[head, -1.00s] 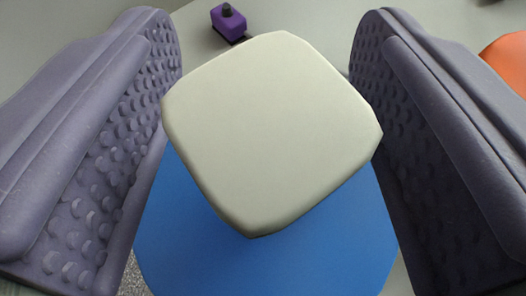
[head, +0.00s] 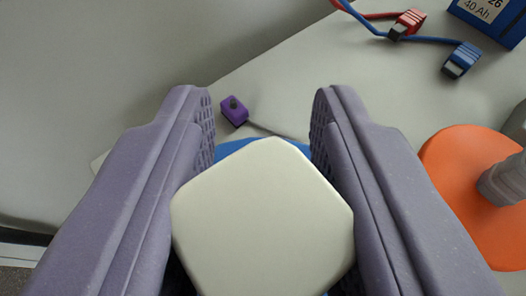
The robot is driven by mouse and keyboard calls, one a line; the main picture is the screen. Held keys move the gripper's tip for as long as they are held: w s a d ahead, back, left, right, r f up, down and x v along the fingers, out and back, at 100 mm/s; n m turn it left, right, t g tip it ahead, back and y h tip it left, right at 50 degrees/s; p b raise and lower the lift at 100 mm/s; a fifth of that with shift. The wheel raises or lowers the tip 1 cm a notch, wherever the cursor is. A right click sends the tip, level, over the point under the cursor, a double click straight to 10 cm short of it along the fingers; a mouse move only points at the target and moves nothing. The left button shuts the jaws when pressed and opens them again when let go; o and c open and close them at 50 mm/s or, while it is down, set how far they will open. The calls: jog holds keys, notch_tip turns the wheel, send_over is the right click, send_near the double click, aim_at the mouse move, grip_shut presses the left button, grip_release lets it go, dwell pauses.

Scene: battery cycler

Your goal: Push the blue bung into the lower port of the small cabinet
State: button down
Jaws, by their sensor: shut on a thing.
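My gripper (head: 262,120) is shut on a pale cream square block, which looks like the grip of the blue bung (head: 262,220). The block fills the space between the two purple fingers, close to the camera. A sliver of the bung's blue disc (head: 235,147) shows beyond it, and the rest is hidden by the block and fingers. I cannot tell whether the bung touches the table. The small cabinet and its lower port are not in view.
An orange disc (head: 455,170) with a grey grip (head: 503,182) lies at right on the pale table (head: 300,85). A small purple box (head: 234,111) with a cable lies ahead. Red (head: 408,24) and blue (head: 461,60) clips lie near a blue battery (head: 490,18).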

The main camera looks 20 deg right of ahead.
notch_tip(320, 180, up, 10)
jog(key=p, duration=0.3)
jog(key=shift+f, duration=0.25)
